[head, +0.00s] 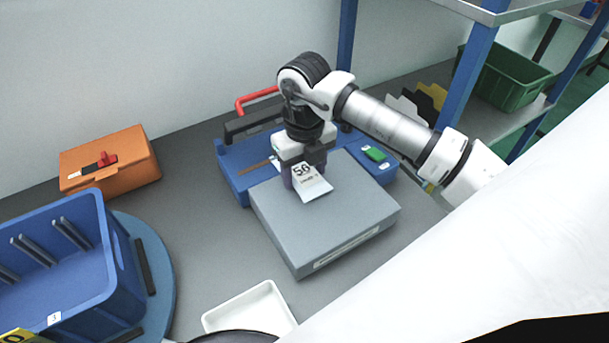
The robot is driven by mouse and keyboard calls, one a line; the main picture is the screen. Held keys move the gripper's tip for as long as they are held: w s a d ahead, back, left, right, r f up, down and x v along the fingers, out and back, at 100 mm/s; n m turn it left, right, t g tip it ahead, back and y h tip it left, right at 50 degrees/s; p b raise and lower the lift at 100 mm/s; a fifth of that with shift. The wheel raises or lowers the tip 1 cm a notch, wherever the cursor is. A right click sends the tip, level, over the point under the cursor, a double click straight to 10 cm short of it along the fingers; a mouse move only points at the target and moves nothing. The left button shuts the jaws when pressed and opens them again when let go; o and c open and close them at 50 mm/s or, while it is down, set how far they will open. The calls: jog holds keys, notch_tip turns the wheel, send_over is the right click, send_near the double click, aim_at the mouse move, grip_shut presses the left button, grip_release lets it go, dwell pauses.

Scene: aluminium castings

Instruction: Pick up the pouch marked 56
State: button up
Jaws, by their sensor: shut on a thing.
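The pouch marked 56 (313,187) is pale with dark digits and shows in the head view, near the middle. My gripper (299,176) points down above a grey box (285,232) and is shut on the pouch's upper part. The pouch hangs tilted at the fingers, over the top of the grey box. I cannot tell whether its lower edge touches the box. My gripper hides part of the pouch's far side.
A blue case (233,178) with a red handle lies behind the grey box, a green item (375,154) at its right. An orange box (135,165) and a blue crate (65,285) stand left. A white tray (273,303) lies in front. Shelf posts (469,75) rise right.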

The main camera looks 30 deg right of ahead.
jog(key=shift+c, duration=1.2)
jog(key=shift+r, duration=0.1)
